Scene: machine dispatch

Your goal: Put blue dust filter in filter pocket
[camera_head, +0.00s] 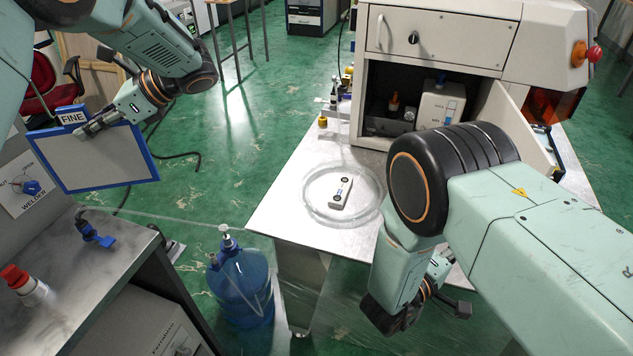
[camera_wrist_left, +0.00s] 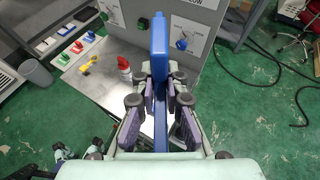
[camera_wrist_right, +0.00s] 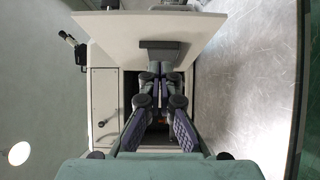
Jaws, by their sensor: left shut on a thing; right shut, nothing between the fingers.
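The blue dust filter (camera_head: 95,160) is a flat grey panel in a blue frame with a tab reading FINE. It is in the air at the left of the head view, above the grey bench. My left gripper (camera_head: 88,130) is shut on its upper edge. In the left wrist view the filter (camera_wrist_left: 160,38) shows edge-on between the fingers. My right gripper (camera_wrist_right: 158,72) is shut and empty in the right wrist view, with a pale panel and a dark opening beyond it. In the head view my right arm hides much of it. I cannot make out the filter pocket.
The grey bench (camera_head: 103,277) carries a red-capped bottle (camera_head: 22,282) and a blue valve (camera_head: 93,233). A blue water jug (camera_head: 240,285) stands on the floor between bench and metal table (camera_head: 282,205).

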